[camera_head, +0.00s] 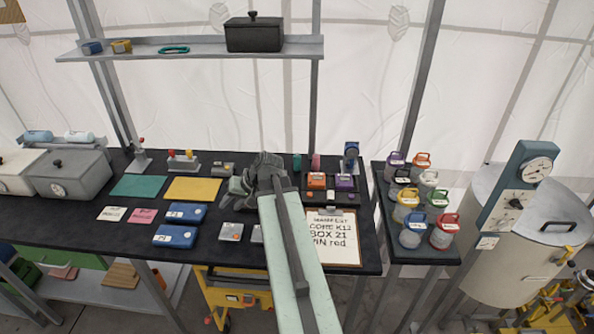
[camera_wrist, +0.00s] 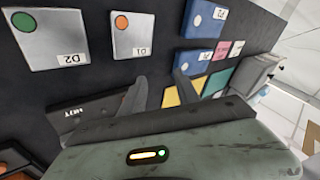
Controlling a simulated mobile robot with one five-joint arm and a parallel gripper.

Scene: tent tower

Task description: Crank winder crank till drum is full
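My gripper (camera_head: 250,186) is over the middle of the black bench, with my pale arm reaching up to it from below. In the wrist view its two dark fingers (camera_wrist: 160,92) stand apart with nothing between them. I cannot make out a winder, crank or drum for certain. A small upright blue device (camera_head: 351,154) stands at the bench's back right. A grey stand with a red knob (camera_head: 142,157) is at the back left, and a small block with red and yellow knobs (camera_head: 183,160) is beside it. My gripper is apart from all of these and hides part of the bench.
Blue boxes (camera_head: 175,236), a green mat (camera_head: 139,187), a yellow mat (camera_head: 192,189) and a clipboard (camera_head: 334,251) lie on the bench. Colored canisters (camera_head: 443,231) fill the right side table. A large tank (camera_head: 518,262) stands at far right. A shelf (camera_head: 200,51) hangs above.

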